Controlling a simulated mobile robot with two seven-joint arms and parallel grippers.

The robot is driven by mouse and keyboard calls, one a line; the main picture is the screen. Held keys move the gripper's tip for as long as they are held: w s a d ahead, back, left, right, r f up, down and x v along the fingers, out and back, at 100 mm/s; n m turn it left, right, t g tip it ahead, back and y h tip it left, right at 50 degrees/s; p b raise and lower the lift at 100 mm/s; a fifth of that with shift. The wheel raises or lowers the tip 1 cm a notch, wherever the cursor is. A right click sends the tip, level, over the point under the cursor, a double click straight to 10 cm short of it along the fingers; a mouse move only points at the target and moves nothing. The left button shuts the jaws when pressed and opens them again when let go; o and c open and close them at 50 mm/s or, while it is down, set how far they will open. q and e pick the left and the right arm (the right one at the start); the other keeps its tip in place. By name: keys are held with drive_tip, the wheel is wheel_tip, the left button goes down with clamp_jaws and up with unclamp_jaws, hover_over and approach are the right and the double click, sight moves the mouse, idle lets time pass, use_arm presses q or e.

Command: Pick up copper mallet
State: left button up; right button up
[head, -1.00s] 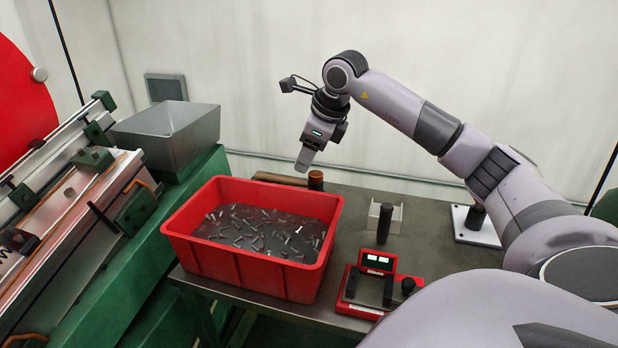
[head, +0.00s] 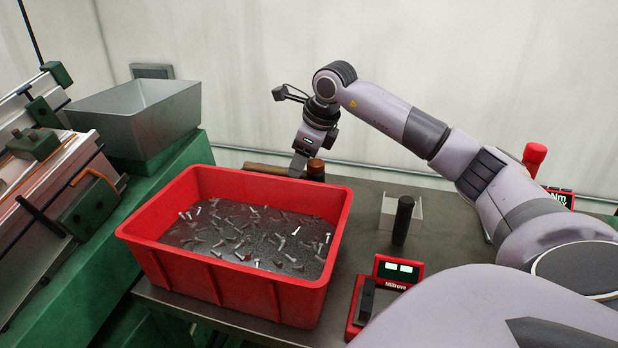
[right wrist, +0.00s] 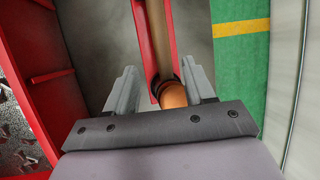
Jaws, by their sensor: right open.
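The copper mallet lies on the table behind the red bin. Its brown copper-coloured head (head: 315,169) and part of its wooden handle (head: 262,170) show above the bin's back rim. My right gripper (head: 298,165) points down at the mallet, beside its head. In the right wrist view, the open fingers of my right gripper (right wrist: 161,90) stand on either side of the mallet's orange-brown head end (right wrist: 172,95). The handle (right wrist: 158,40) runs away from me, with red strips along both sides. I cannot tell whether the fingers touch it. My left gripper is not in view.
The red bin (head: 215,280) of metal bolts stands just in front of the mallet. A red device with a lit display (head: 398,270) and a black upright cylinder (head: 403,220) stand to the right. A grey metal hopper (head: 140,115) is at left. The wall is close behind.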

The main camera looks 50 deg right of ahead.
drive_tip(key=x, duration=0.4)
drive_tip(key=shift+w+d+f, duration=0.15)
drive_tip(key=shift+d+f, duration=0.05)
drive_tip(key=shift+d, duration=0.05)
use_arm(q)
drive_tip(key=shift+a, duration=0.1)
use_arm(e)
drive_tip(key=shift+c, duration=0.3)
clamp_jaws()
drive_tip(key=shift+r, duration=0.1)
use_arm(q)
drive_tip(key=p, duration=0.1)
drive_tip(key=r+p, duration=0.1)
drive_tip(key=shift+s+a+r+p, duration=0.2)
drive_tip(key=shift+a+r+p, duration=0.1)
drive_tip(key=shift+p, duration=0.1)
use_arm(e)
wheel_tip(320, 180, up, 20)
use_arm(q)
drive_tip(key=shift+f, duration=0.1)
